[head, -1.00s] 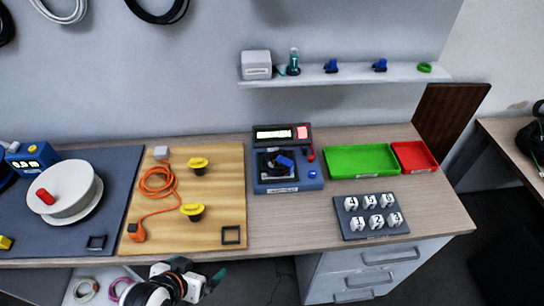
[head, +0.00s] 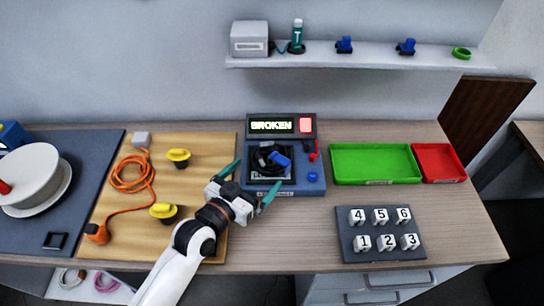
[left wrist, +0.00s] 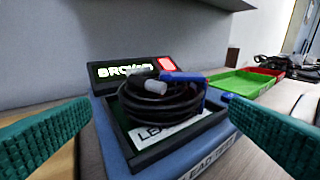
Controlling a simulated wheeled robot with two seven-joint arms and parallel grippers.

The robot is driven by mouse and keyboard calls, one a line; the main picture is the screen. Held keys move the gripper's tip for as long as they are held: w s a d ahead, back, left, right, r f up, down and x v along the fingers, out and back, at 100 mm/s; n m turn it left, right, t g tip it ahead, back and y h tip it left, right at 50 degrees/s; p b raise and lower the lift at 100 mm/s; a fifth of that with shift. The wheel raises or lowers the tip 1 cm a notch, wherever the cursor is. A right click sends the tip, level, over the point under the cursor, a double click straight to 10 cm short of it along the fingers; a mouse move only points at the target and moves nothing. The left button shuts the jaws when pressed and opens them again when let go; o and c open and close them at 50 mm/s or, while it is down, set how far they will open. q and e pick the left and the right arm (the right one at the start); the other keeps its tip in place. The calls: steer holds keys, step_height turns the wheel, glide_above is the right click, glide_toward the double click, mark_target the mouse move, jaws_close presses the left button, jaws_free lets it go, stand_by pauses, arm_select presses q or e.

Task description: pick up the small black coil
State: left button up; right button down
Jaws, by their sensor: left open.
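The small black coil (head: 265,160) lies in the square recess of a blue tester (head: 312,190) whose display reads BROKEN. In the left wrist view the coil (left wrist: 150,102) is a round bundle of black cable with a grey plug and a blue clip on it. My left gripper (head: 249,183) is open at the tester's front left, its teal fingers spread. In the left wrist view its fingertips (left wrist: 158,110) stand to either side of the coil, nearer the camera, not touching it. My right gripper is not in view.
A green tray (head: 373,178) and a red tray (head: 443,178) stand right of the tester. A dark board with numbered white blocks (head: 343,247) lies in front of them. A wooden board (head: 215,247) with an orange cable (head: 130,176) and yellow knobs lies to the left.

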mark_target(259, 172)
arm_select(q)
steer(key=x, duration=0.3)
steer(key=p+x, duration=0.1)
steer(key=x, duration=0.3)
steer(key=shift+w+r, duration=0.2)
steer(key=shift+w, duration=0.05)
steer(key=shift+w+d+f, duration=0.15)
steer(key=shift+w+d, duration=0.05)
steer(key=shift+w, duration=0.15)
steer(key=c, duration=0.8)
